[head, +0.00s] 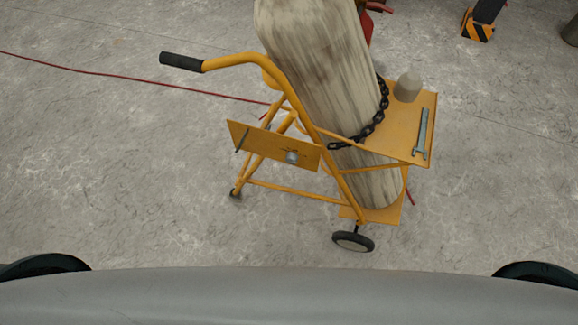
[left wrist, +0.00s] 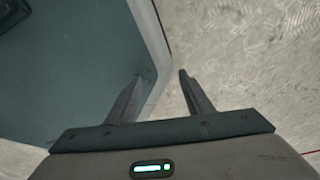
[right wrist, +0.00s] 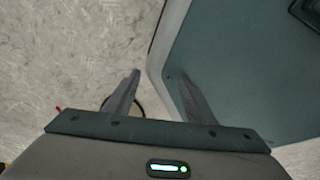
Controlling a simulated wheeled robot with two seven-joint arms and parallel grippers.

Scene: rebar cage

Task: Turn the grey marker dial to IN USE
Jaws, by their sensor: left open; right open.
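A small grey dial (head: 291,157) sits on the yellow plate (head: 258,143) fixed to the side of a yellow cylinder trolley in the head view. Its markings are too small to read, so I cannot tell its setting. My left gripper (left wrist: 164,75) is open and empty in the left wrist view, over the floor beside my own base. My right gripper (right wrist: 152,75) is open and empty in the right wrist view, also beside my base. Neither gripper shows in the head view, and both are away from the dial.
The trolley (head: 300,191) carries a tall pale cylinder (head: 325,70) held by a black chain (head: 372,127). Its shelf (head: 398,135) bears a wrench (head: 422,132) and a grey cap (head: 408,86). A red line (head: 130,78) crosses the floor. Floor in front of the trolley is clear.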

